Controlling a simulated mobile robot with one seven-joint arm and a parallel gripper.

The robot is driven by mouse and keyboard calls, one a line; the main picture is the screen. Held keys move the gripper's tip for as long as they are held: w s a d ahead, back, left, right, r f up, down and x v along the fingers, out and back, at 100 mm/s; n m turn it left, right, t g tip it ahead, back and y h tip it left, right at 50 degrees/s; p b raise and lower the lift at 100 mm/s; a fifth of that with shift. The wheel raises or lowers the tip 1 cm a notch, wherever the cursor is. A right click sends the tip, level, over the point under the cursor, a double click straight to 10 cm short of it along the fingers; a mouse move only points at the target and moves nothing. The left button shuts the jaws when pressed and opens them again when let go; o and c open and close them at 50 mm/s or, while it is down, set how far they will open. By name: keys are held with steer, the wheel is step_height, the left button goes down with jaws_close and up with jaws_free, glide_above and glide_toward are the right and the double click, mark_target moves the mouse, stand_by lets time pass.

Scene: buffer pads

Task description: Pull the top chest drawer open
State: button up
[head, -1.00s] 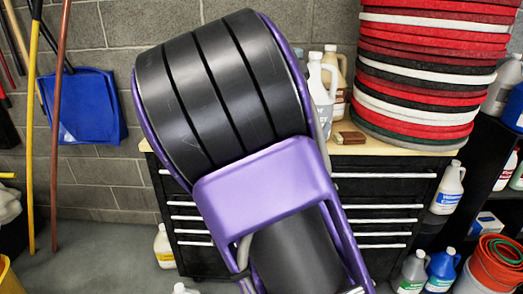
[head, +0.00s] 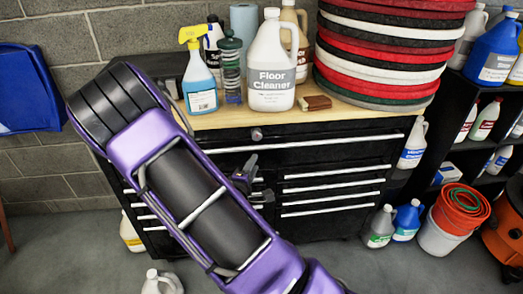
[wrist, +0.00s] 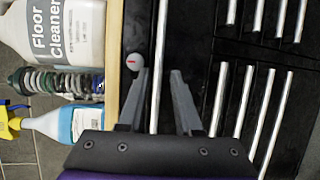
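The black tool chest has a wide top drawer (head: 345,136) under a wooden top, with a long silver handle (head: 320,143) across it. In the wrist view the picture is turned, so the top drawer handle (wrist: 160,45) runs up and down. My gripper (head: 251,171) is in front of the chest, just below the handle line in the head view. In the wrist view my gripper (wrist: 158,73) is open and empty, and the handle bar lines up between its two fingers. I cannot tell how far the fingertips are from the drawer face.
A round lock (head: 257,134) sits above the handle. Smaller drawers (head: 330,190) lie below. A floor cleaner jug (head: 272,75), blue spray bottle (head: 199,85) and stacked pads (head: 380,50) stand on top. A white jug (head: 162,283) stands on the floor.

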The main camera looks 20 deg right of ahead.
mark_target(263, 148)
steer(key=x, duration=1)
steer(key=shift+w+d+b, duration=0.15)
steer(key=shift+w+b, duration=0.1)
steer(key=shift+b, duration=0.1)
jaws_close()
stand_by(0.8)
